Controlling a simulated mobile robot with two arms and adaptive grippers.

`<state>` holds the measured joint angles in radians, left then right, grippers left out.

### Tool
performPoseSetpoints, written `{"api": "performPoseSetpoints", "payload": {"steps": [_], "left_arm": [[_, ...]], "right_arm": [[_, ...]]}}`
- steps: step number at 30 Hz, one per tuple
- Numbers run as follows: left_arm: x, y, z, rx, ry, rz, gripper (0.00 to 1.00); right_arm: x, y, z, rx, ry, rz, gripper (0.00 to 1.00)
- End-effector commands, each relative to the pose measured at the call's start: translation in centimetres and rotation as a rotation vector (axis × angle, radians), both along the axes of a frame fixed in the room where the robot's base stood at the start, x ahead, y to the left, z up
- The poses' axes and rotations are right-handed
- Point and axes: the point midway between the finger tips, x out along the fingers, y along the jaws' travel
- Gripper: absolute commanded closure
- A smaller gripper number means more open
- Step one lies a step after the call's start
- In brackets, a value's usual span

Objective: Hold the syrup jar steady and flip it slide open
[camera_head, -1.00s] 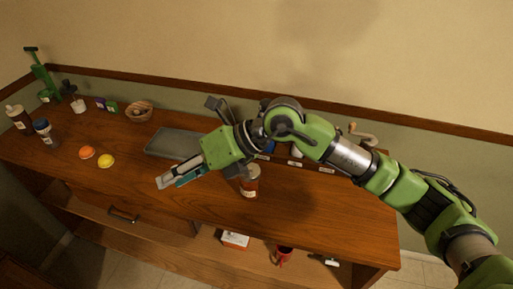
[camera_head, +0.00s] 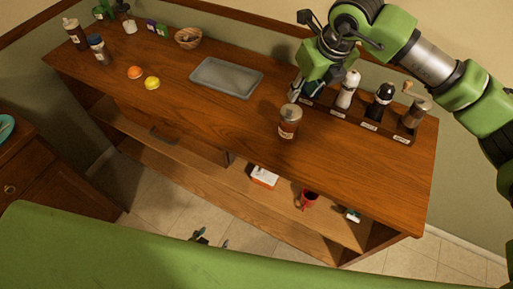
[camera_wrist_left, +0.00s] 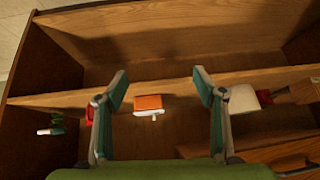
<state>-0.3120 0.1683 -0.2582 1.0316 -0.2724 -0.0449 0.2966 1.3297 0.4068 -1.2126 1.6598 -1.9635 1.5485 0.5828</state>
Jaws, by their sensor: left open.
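The syrup jar (camera_head: 289,128), brown with a pale label and a greyish lid, stands upright near the front edge of the wooden counter (camera_head: 215,125). My right gripper (camera_head: 303,94) is just behind and above the jar, near the rack; I see no contact, and its finger gap is unclear. My left gripper (camera_head: 211,240) is low in front of the counter, partly hidden by my green arm. In the left wrist view its fingers (camera_wrist_left: 160,85) are spread and empty, facing the lower shelf. The syrup jar is not clearly identifiable there.
A rack (camera_head: 350,118) with several dispensers and a grinder stands behind the jar to the right. A grey tray (camera_head: 227,77) lies behind left. Orange (camera_head: 135,72) and yellow (camera_head: 152,83) fruits are further left. A box (camera_head: 264,177) and red mug (camera_head: 308,199) are on the lower shelf.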

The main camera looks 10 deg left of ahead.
Motion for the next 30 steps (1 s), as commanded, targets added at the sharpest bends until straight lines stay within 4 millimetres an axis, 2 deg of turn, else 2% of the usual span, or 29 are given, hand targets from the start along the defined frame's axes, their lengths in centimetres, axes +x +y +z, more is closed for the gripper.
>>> {"api": "performPoseSetpoints", "payload": {"steps": [1, 3, 5, 9, 13, 18, 21, 24, 27, 30], "left_arm": [[2.3, -0.7, 2.0, -0.018, -0.064, -0.018, 0.37], [5.1, -1.8, 5.0, -0.045, -0.151, -0.046, 0.37], [7.3, -2.9, 7.7, -0.072, -0.223, -0.069, 0.37], [11.3, -5.9, 14.4, -0.142, -0.383, -0.137, 0.37], [13.7, -8.9, 21.2, -0.213, -0.524, -0.212, 0.37], [14.8, -12.6, 29.4, -0.303, -0.672, -0.313, 0.37], [16.0, -13.0, 33.1, -0.362, -0.740, -0.309, 0.37], [16.7, -13.1, 35.7, -0.404, -0.788, -0.304, 0.37], [17.1, -13.1, 37.2, -0.428, -0.815, -0.302, 0.37], [17.6, -13.4, 37.7, -0.437, -0.826, -0.302, 0.37]], "right_arm": [[0.0, 0.0, 0.0, 0.001, 0.001, 0.000, 0.72], [0.0, 0.0, 0.0, 0.001, 0.000, 0.001, 0.72], [0.0, 0.0, 0.0, 0.001, 0.000, 0.001, 0.72], [0.0, 0.1, 0.0, 0.001, 0.000, 0.001, 0.72], [0.0, 0.1, 0.0, 0.002, 0.000, 0.002, 0.72], [0.0, 0.1, 0.0, 0.001, 0.001, 0.002, 0.72], [0.0, 0.1, 0.0, 0.001, 0.001, 0.002, 0.72], [0.0, 0.1, 0.0, 0.001, 0.001, 0.002, 0.72], [0.0, 0.1, 0.0, 0.001, 0.001, 0.002, 0.72], [0.0, 0.1, 0.0, 0.001, 0.001, 0.002, 0.72]]}}
